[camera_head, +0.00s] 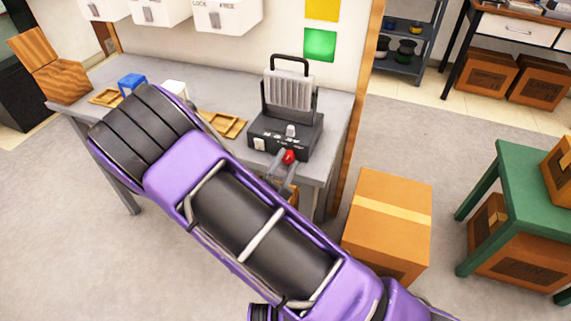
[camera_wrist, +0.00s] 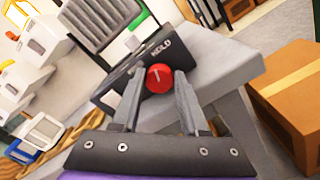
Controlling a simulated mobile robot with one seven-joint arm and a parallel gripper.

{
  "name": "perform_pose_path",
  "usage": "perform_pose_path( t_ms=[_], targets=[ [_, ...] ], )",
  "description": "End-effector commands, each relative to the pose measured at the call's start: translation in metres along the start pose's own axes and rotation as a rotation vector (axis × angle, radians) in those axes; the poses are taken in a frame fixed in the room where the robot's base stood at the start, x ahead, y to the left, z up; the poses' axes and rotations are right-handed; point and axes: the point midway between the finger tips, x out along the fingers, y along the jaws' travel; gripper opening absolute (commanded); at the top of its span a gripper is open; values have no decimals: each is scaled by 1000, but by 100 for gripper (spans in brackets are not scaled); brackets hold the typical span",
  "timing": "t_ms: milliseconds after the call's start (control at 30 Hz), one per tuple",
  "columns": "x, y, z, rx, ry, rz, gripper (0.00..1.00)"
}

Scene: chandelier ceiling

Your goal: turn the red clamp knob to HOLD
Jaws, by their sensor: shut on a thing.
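The red clamp knob (camera_head: 289,156) is on the front face of a dark grey machine (camera_head: 262,128) on the workbench. In the wrist view the knob (camera_wrist: 159,78) shows a pale pointer line, and the word HOLD stands on the machine to its upper right. The pointer is roughly upright in that picture, tilted slightly left, and not aimed at HOLD. My gripper (camera_wrist: 158,88) has its two grey fingers on either side of the knob, shut on it. In the head view my gripper (camera_head: 283,165) is partly hidden by my purple arm.
The grey workbench (camera_head: 335,108) carries wooden trays (camera_head: 222,124) and a blue box (camera_head: 132,84) to the left. A cardboard box (camera_head: 385,225) stands on the floor right of the bench. A green table (camera_head: 520,160) is at far right. Open floor lies between them.

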Motion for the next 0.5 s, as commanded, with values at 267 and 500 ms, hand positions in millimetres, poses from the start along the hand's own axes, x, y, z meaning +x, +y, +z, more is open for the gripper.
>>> perform_pose_path(
  t_ms=[267,500],
  targets=[
    [0,-1,0,42,1,-1,0],
    [0,0,0,44,2,-1,0]
  ],
)
